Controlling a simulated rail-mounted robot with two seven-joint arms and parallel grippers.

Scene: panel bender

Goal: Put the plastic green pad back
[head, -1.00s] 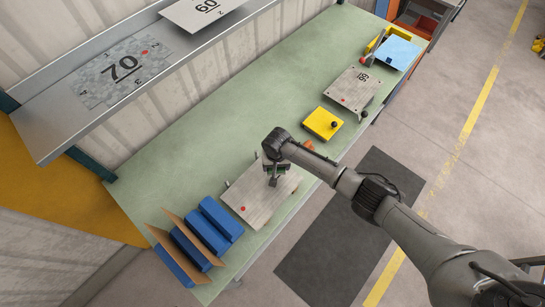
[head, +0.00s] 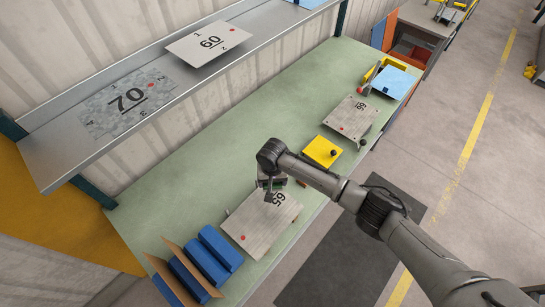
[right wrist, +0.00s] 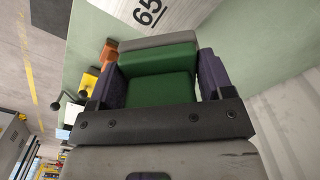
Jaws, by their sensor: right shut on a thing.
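In the right wrist view my right gripper (right wrist: 150,88) is shut on a green pad (right wrist: 158,78) with a grey strip along its far edge. The purple fingers sit on both sides of the pad. In the head view this gripper (head: 272,186) is over the bench, just beyond the back edge of the metal plate marked 65 (head: 262,226). The pad is mostly hidden there by the wrist. Its height above the bench is hard to tell. My left gripper is not in view.
Blue blocks with brown dividers (head: 193,263) stand at the bench's near left end. A shelf (head: 60,160) with plates 70 and 60 runs along the wall.

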